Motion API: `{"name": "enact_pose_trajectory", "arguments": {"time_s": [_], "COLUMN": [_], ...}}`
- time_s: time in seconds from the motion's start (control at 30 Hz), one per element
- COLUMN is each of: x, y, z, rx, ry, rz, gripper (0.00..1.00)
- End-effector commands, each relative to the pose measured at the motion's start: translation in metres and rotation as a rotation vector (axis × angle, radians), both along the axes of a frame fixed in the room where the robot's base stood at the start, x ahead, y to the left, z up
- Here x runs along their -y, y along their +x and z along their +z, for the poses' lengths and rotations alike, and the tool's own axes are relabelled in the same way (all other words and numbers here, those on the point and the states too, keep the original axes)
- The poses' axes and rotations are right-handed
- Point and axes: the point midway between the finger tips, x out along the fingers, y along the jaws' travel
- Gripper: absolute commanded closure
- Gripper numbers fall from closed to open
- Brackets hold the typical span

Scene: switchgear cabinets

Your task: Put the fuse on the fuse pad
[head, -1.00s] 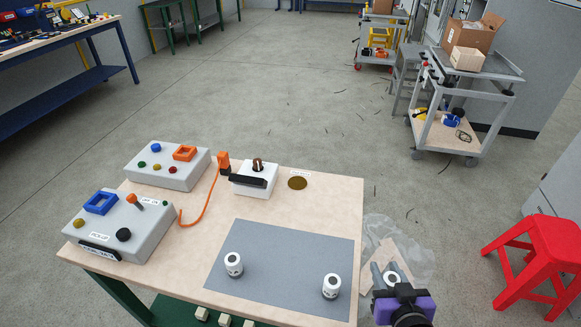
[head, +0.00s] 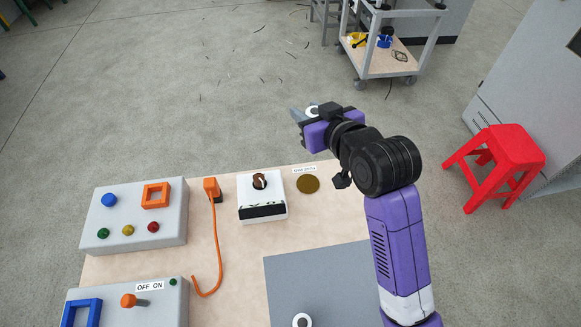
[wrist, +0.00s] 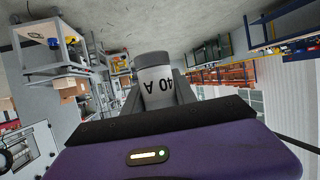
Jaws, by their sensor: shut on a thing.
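My gripper (head: 303,114) is shut on a white and grey fuse (head: 312,111). In the wrist view the fuse (wrist: 155,83) sits between the two fingers, with "40 A" upside down on its side. In the head view the gripper appears above and beyond the table's back edge. A round brown disc (head: 308,184), with a small label behind it too small to read surely, lies flat and bare at the back right of the table; it looks like the fuse pad. A second fuse (head: 302,320) stands on the grey mat (head: 320,283), partly cut off below.
A white box with a brown knob (head: 261,197) stands just left of the disc. An orange plug and cable (head: 213,230) and two grey control boxes (head: 133,215) are farther left. A red stool (head: 505,155) and a cart (head: 390,62) stand on the floor beyond.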

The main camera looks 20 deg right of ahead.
Motion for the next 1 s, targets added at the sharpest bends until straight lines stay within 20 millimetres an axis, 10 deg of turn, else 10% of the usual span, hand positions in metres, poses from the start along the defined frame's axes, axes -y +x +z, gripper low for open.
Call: {"name": "enact_pose_trajectory", "arguments": {"time_s": [0.6,1.0], "x": [0.000,0.000], "y": [-0.001,-0.001], "z": [-0.137,-0.180], "rx": [-0.005,-0.004], "ry": [0.001,0.001], "rz": [0.001,0.001], "gripper": [1.00,1.00]}}
